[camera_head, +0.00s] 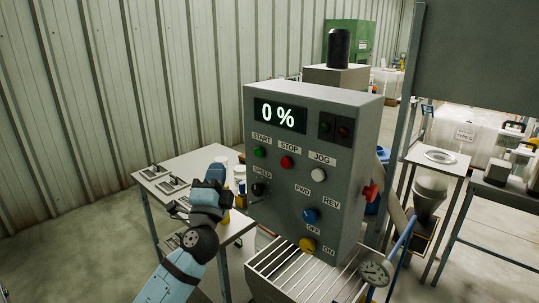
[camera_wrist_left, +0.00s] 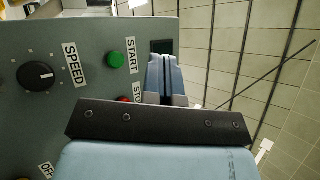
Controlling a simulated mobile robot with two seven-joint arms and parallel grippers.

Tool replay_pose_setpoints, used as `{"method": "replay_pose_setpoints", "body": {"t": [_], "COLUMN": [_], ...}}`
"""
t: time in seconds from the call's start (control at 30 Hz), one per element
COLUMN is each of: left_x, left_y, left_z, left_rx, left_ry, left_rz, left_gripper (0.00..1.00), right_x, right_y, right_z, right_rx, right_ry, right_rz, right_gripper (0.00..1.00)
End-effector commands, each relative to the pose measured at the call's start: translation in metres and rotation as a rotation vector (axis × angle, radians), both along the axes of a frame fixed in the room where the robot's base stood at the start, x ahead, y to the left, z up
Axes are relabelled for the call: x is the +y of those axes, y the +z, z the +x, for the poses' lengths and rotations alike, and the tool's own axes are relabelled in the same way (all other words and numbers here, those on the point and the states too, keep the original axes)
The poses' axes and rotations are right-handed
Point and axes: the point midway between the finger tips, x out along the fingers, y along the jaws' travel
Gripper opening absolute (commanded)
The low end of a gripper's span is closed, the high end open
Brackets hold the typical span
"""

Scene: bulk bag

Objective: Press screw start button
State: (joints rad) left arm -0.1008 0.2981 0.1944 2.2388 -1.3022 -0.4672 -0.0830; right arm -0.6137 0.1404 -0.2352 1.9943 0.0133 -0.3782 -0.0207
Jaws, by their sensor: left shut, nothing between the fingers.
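The green START button (camera_head: 260,152) is at the upper left of the grey control panel (camera_head: 340,160), under its START label. It also shows in the left wrist view (camera_wrist_left: 115,59), unobstructed beside its label. My left gripper (camera_head: 216,172) is shut and empty, to the left of the panel in the head view. In the left wrist view its closed fingertips (camera_wrist_left: 165,56) appear just right of the START label, apart from the button in the picture. I cannot tell their distance from the panel. The display (camera_head: 280,115) reads 0 %. My right gripper is not in view.
The red STOP button (camera_head: 286,162) and white JOG button (camera_head: 318,169) are close by. A white table (camera_head: 190,165) stands left, a slatted grate (camera_head: 300,278) below.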

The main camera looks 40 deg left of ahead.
Motion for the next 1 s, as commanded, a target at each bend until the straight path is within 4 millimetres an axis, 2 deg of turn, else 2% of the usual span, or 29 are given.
{"method": "replay_pose_setpoints", "body": {"t": [0.43, 0.87, 1.0], "left_x": [-0.001, -0.006, -0.007], "left_y": [0.001, 0.001, -0.001], "left_z": [0.007, 0.063, 0.077], "left_rx": [-0.001, -0.001, -0.001], "left_ry": [0.000, -0.001, -0.001], "left_rz": [0.000, 0.001, -0.001], "left_gripper": [0.00, 0.00, 0.00], "right_x": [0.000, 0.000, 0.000], "right_y": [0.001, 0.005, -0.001], "right_z": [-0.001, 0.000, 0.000], "right_rx": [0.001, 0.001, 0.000], "right_ry": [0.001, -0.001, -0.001], "right_rz": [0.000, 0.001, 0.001], "right_gripper": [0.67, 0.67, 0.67]}}
